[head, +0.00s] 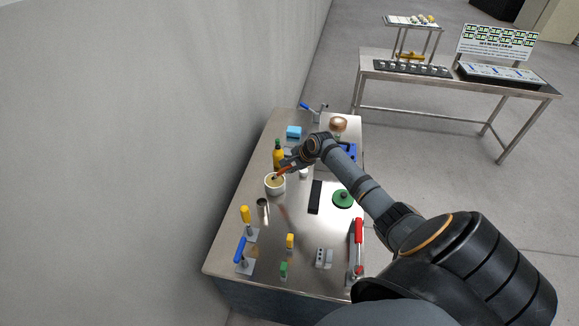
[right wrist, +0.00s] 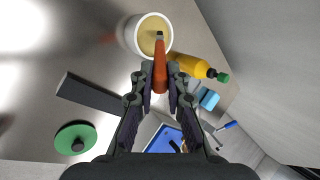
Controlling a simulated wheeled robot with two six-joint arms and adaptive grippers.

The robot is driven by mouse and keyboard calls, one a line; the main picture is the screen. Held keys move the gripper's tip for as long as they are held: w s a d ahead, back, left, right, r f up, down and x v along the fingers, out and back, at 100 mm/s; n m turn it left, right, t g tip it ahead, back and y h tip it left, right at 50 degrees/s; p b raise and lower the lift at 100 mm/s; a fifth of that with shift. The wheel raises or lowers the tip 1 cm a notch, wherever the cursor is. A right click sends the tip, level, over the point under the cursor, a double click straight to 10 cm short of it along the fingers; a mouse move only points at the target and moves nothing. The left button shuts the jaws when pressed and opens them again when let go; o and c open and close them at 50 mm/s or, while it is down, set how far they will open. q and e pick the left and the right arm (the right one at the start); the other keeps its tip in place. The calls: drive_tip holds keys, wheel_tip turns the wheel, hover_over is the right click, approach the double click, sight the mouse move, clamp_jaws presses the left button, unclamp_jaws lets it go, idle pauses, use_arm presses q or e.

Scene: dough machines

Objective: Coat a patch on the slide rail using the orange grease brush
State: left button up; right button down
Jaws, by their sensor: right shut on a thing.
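My right gripper (head: 299,160) is shut on the orange brush (head: 284,171) above the left part of the metal table. In the right wrist view the gripper (right wrist: 160,84) grips the orange handle (right wrist: 160,72), and its dark tip is over the white pot (right wrist: 129,40) of yellowish grease (right wrist: 149,28). The pot (head: 275,190) stands upright on the table. I cannot tell whether the tip touches the grease. A long black bar (head: 315,198), perhaps the slide rail, lies flat to the right of the pot; it also shows in the right wrist view (right wrist: 90,95). My left gripper is out of view.
A yellow bottle (head: 278,158) with a green cap stands close behind the pot. A green disc (head: 343,198) lies right of the bar. A metal cup (head: 262,206), yellow-handled and blue-handled clamps (head: 240,250) and small blocks sit nearer. A wall borders the left.

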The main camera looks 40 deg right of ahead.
drive_tip(key=shift+f, duration=0.45)
idle(0.7)
drive_tip(key=shift+f, duration=0.1)
idle(1.2)
wheel_tip(320, 180, up, 2)
drive_tip(key=shift+r, duration=2.55)
drive_tip(key=shift+f, duration=0.1)
